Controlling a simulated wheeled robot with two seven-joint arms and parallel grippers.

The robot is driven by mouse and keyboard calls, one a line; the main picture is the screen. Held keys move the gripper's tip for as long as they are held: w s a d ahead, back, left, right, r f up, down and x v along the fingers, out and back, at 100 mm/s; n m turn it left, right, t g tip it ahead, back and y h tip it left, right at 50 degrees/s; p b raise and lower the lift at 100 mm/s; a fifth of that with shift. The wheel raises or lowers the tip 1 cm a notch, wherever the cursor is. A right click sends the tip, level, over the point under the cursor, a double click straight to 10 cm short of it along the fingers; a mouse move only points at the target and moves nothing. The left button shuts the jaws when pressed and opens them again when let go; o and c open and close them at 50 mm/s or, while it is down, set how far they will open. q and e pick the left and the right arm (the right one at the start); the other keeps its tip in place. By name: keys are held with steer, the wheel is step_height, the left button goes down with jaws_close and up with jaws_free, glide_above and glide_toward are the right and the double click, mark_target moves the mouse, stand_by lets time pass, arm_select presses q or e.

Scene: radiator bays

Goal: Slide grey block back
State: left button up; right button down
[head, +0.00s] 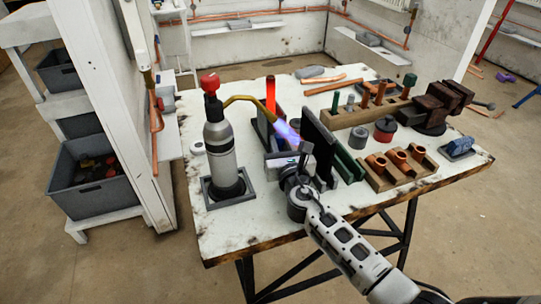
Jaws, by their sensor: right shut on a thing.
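My right gripper (300,165) reaches in from the lower right over the middle of the white workbench (245,225). It is shut on a small grey block (276,161), which it partly covers; the contact between jaws and block is hard to make out. The block sits low on the bench, left of a dark upright plate (320,143). A grey torch bottle (219,150) with a red knob stands in a square holder at the left. Its brass nozzle (250,101) points right, with a blue flame near my gripper. My left gripper is out of view.
Green rails (346,162) and a wooden rack of copper fittings (399,168) lie to the right. A vise (440,103) is at the far right. The bench's front left is clear.

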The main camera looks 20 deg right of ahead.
steer(key=shift+w, duration=0.2)
steer(key=shift+r, duration=0.15)
steer(key=c, duration=1.1)
jaws_free()
steer(key=shift+w, duration=0.15)
steer(key=shift+c, duration=0.2)
steer(key=shift+w, duration=0.1)
steer(key=shift+s, duration=0.2)
